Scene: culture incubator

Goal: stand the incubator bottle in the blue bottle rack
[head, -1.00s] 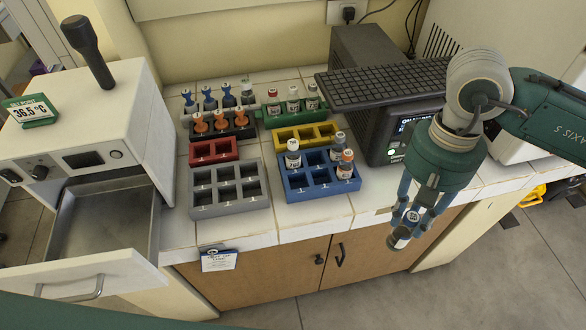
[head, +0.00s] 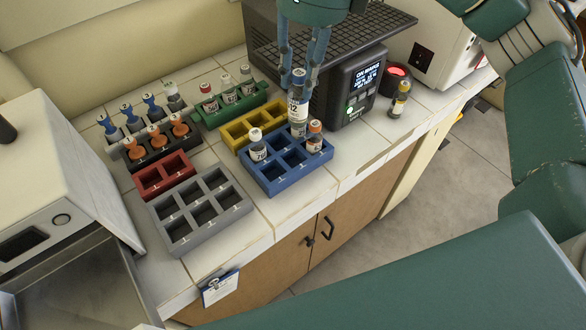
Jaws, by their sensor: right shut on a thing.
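My right gripper (head: 299,84) is shut on a dark-capped bottle (head: 297,98) with a white label, held upright over the back right of the blue bottle rack (head: 262,180). Another labelled bottle (head: 298,129) shows directly below it in the rack's back right area. The held bottle overlaps its top, so I cannot tell the gap between them. A white-capped bottle (head: 258,149) stands at the rack's left, and an orange-capped bottle (head: 314,138) at its right. Front and middle slots look empty. My left gripper is not in view.
A yellow rack (head: 238,138) stands behind the blue one, with a grey rack (head: 180,238) and red rack (head: 150,184) to the left. A dark device with a lit screen (head: 366,76) stands close right.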

